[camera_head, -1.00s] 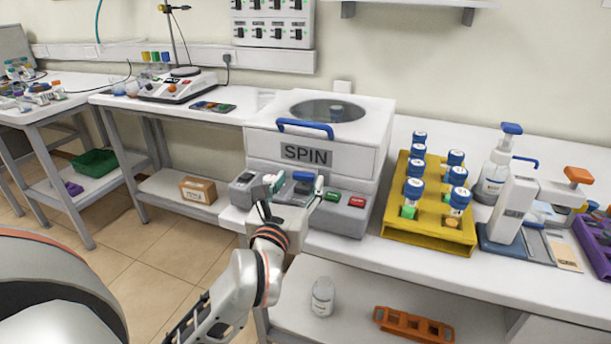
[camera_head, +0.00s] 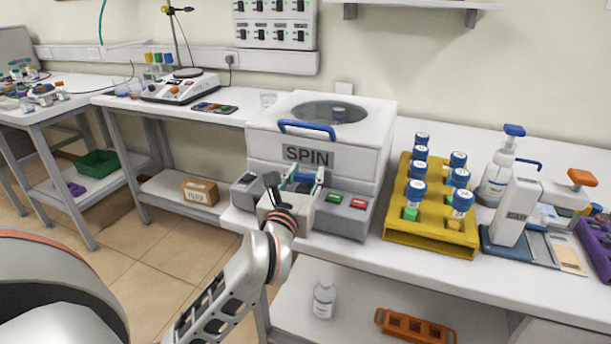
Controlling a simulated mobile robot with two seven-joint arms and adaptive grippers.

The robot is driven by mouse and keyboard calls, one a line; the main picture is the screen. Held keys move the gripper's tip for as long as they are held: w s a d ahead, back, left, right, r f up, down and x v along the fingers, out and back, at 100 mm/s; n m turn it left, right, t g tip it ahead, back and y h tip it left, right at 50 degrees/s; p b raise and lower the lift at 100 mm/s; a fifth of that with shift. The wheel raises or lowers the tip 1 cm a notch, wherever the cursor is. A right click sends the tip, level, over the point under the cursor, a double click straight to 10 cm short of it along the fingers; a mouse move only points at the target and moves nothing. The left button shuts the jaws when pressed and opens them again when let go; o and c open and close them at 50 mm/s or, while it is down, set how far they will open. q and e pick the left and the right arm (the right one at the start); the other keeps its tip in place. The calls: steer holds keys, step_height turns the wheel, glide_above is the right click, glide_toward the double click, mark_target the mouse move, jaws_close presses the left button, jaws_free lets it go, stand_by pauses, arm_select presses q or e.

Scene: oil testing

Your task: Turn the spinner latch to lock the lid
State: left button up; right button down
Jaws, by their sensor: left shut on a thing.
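The white spinner (camera_head: 270,152) stands on the bench with its lid down. The lid has a round window (camera_head: 328,111) and a blue handle (camera_head: 306,127), and a SPIN label is on the front. My left gripper (camera_head: 297,180) is at the middle of the spinner's front panel, below the label. A green button (camera_head: 334,197) and a red button (camera_head: 358,203) are just to the right of the gripper. My right gripper does not show.
A yellow rack (camera_head: 430,240) with several blue-capped tubes stands right of the spinner. A pump bottle (camera_head: 495,178) and a white device with an orange knob (camera_head: 581,177) are farther right. A bottle (camera_head: 324,299) and an orange rack (camera_head: 414,329) are on the lower shelf.

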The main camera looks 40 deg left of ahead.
arm_select(q)
steer(key=shift+a+m+h, duration=0.1)
steer(key=shift+m+h, duration=0.4)
steer(key=shift+h, duration=0.3)
steer(key=shift+t+h, duration=0.3)
steer(key=o, duration=1.1)
steer(key=shift+y, duration=0.5)
